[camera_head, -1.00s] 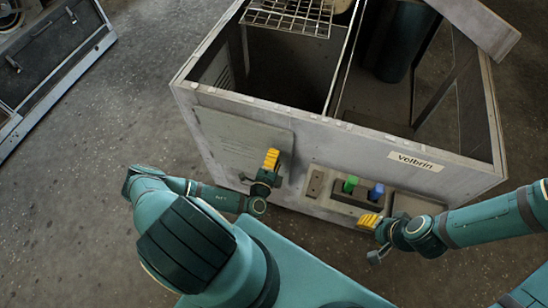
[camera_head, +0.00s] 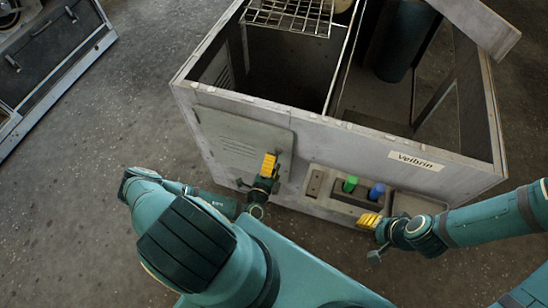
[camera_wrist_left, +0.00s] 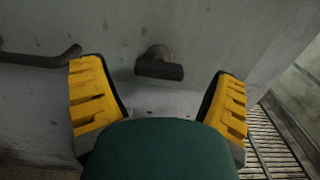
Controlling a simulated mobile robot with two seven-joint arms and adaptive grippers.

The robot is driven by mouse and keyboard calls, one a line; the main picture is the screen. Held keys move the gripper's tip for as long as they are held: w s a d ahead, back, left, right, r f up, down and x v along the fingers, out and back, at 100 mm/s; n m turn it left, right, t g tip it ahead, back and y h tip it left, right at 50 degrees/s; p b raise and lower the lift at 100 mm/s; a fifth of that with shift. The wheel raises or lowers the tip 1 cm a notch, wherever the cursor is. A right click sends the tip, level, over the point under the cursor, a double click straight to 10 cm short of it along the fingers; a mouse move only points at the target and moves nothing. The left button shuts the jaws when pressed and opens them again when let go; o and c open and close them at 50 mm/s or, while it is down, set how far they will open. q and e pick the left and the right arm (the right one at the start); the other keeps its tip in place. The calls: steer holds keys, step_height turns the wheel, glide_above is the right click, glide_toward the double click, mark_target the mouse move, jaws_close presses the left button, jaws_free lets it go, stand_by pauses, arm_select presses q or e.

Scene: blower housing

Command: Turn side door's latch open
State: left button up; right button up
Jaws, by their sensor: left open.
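The side door (camera_head: 240,140) is a grey panel on the housing's near face, at its left part, and it looks closed. My left gripper (camera_head: 269,166) is in front of the door's right edge. In the left wrist view my left gripper (camera_wrist_left: 160,100) is open, its yellow pads apart and nothing between them. A dark latch knob (camera_wrist_left: 160,66) with a short crossbar, lying about level, sits on the grey face between and beyond the pads, not touched. My left gripper hides it in the head view. My right gripper (camera_head: 370,221) is near the housing's right front; its opening is unclear.
A bent dark handle bar (camera_wrist_left: 40,58) is left of the knob. A control panel with a green knob (camera_head: 350,184) and a blue knob (camera_head: 376,191) is right of my left gripper. The housing (camera_head: 330,140) is open on top. Bare floor (camera_head: 110,120) lies to the left.

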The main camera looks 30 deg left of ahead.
arm_select(q)
steer(key=v, duration=0.9)
steer(key=shift+s+d, duration=0.15)
steer(key=shift+s, duration=0.1)
